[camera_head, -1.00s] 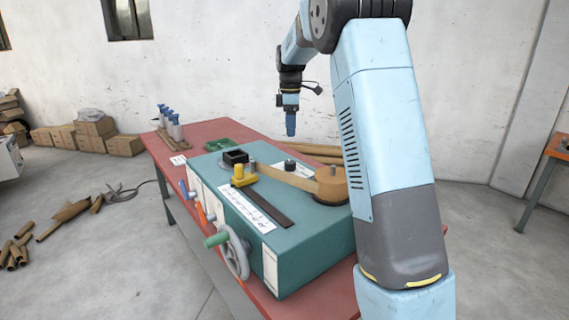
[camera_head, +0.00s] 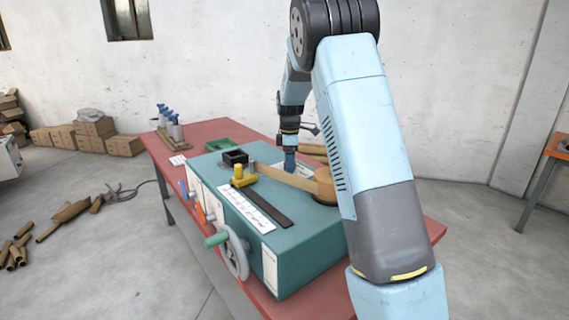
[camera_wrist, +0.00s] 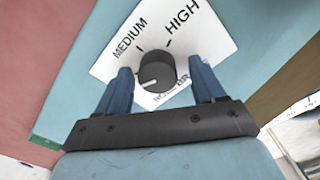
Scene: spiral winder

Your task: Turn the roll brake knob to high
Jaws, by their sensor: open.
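The roll brake knob (camera_wrist: 157,70) is a dark round knob on a white label plate (camera_wrist: 207,38), seen in the wrist view. The plate reads MEDIUM at upper left and HIGH at upper right; a lower label is partly hidden. A pale mark on the knob's face points to the lower left, away from HIGH. My gripper (camera_wrist: 160,66) is open, with one blue finger on each side of the knob and visible gaps between. In the head view my gripper (camera_head: 290,161) is low over the teal machine (camera_head: 312,243); the knob is hidden there.
A tan roll (camera_head: 325,186) with a strip stands close by on the machine's top. A yellow clamp (camera_head: 240,176), a black box (camera_head: 235,157) and a handwheel (camera_head: 235,254) are further left. The red table (camera_head: 205,133) has bottles (camera_head: 177,130) at its far end.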

